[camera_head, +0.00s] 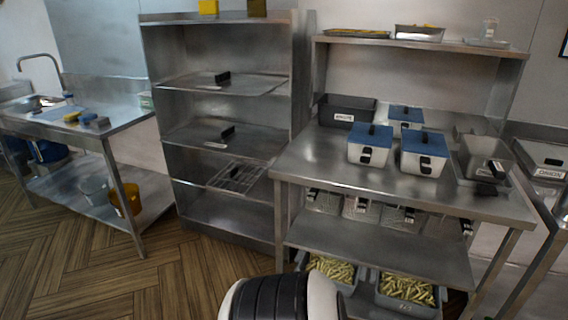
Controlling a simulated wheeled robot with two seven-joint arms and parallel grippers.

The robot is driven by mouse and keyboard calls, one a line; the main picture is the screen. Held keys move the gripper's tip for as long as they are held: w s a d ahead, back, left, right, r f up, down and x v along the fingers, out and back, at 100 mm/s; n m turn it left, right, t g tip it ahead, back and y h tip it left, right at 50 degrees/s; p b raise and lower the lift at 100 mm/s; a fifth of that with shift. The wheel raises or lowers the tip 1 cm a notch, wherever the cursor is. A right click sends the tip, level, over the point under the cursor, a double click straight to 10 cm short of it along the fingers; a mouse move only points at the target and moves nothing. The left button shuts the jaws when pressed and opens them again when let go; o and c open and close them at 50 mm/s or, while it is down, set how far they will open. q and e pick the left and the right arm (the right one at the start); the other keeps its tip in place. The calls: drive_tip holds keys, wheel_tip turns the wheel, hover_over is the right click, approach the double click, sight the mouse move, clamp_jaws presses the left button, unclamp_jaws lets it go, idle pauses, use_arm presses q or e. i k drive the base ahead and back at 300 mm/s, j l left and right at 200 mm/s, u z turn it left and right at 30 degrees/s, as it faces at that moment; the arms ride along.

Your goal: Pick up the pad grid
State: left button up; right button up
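A wire grid (237,178), which looks like the pad grid, lies on a lower shelf of the steel rack (217,213) left of centre. Its front part reaches the shelf's front edge. Neither of my grippers is in view, so nothing shows of what they hold.
Flat trays with black handles (222,78) lie on the rack's upper shelves. A steel table (317,157) to the right holds blue-lidded containers (369,146). Bins of fries (405,290) stand underneath. A sink bench (125,115) stands left. The wooden floor (130,265) before the rack is clear.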

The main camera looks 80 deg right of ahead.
sight(233, 172)
drive_tip(key=l+z, duration=0.1)
drive_tip(key=z, duration=3.15)
drive_tip(key=i+j+z, duration=0.45)
drive_tip(key=j, duration=0.3)
drive_tip(key=j+z, duration=0.25)
drive_tip(key=j, duration=0.15)
drive_tip(key=i+j+z, duration=0.1)
drive_tip(key=j+z, duration=0.15)
drive_tip(key=j, duration=0.2)
drive_tip(key=j+z, duration=0.2)
drive_tip(key=j, duration=0.25)
